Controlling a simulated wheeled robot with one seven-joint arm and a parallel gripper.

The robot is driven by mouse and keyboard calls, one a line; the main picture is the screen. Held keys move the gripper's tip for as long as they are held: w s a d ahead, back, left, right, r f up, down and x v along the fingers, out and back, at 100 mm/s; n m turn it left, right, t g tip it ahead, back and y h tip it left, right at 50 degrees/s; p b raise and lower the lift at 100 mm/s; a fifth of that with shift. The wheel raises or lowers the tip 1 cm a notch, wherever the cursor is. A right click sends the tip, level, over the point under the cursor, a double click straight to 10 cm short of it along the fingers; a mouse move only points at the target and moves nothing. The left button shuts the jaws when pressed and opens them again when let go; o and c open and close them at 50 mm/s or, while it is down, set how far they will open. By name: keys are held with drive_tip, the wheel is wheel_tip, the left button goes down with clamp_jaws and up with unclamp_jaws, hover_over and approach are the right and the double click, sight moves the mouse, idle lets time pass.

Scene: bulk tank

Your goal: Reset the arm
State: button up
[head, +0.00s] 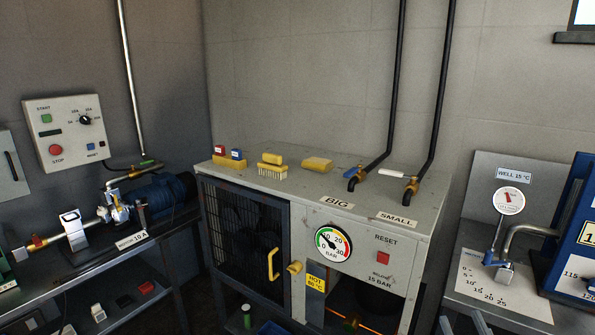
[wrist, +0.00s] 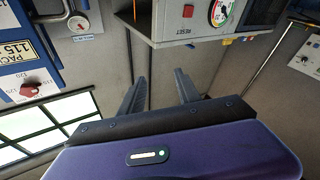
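My gripper (wrist: 160,77) shows in the wrist view, with its two dark fingers apart and nothing between them. The fingers point toward the grey cabinet's front, which appears upside down at the top of that view. A clear gap of floor and wall shows between the fingertips and the cabinet. I cannot make out my gripper in the head view.
The grey cabinet (head: 384,220) stands in the middle with a gauge (head: 333,243), red reset button (head: 383,258) and mesh door (head: 245,240). A pump bench (head: 110,255) is left. A well panel (head: 515,175) and blue unit (head: 575,240) are right.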

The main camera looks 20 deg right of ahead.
drive_tip(key=s+a+f+g+y, duration=0.1)
drive_tip(key=s+a+f+y, duration=0.1)
drive_tip(key=s+a, duration=0.3)
drive_tip(key=s+a+f+g+y, duration=0.2)
drive_tip(key=s+a+f, duration=0.2)
drive_tip(key=s, duration=0.9)
drive_tip(key=s+a+f+g+y, duration=0.1)
drive_tip(key=s+a+f, duration=0.3)
drive_tip(key=s+a, duration=0.4)
drive_tip(key=shift+s+a+g+y, duration=0.25)
drive_tip(key=shift+s+g+y, duration=0.15)
drive_tip(key=shift+y, duration=0.3)
idle(4.7)
